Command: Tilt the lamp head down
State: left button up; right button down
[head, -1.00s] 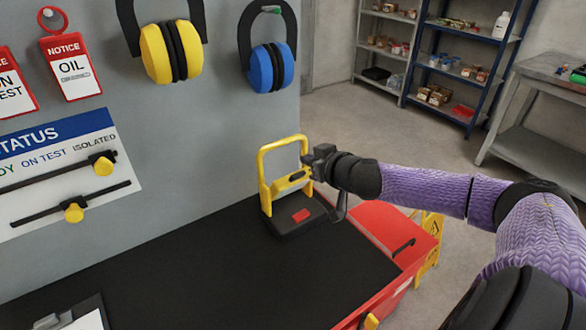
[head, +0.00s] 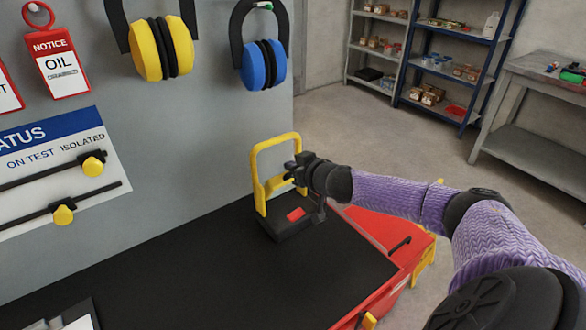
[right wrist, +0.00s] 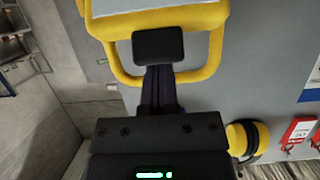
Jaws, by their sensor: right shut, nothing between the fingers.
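The lamp stands on the black bench top, with a black base (head: 288,222) that has a red patch on top and a yellow arched frame (head: 258,170) rising from it. A yellow bar crosses low in the frame and is partly behind my gripper. My right gripper (head: 292,174) is shut and empty at the right side of the frame. In the right wrist view the shut fingers (right wrist: 158,48) lie in front of a yellow rim (right wrist: 214,48) with a pale panel (right wrist: 150,18) above it. I cannot tell whether they touch. My left gripper is out of view.
A grey panel with yellow earmuffs (head: 163,48), blue earmuffs (head: 263,65) and a status board (head: 60,165) stands behind the bench top (head: 200,275). A clipboard (head: 75,318) lies at the front left. Shelves (head: 440,70) and a grey table (head: 530,110) stand farther off.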

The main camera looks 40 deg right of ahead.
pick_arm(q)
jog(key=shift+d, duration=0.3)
pick_arm(e)
jog(key=shift+s+f, duration=0.1)
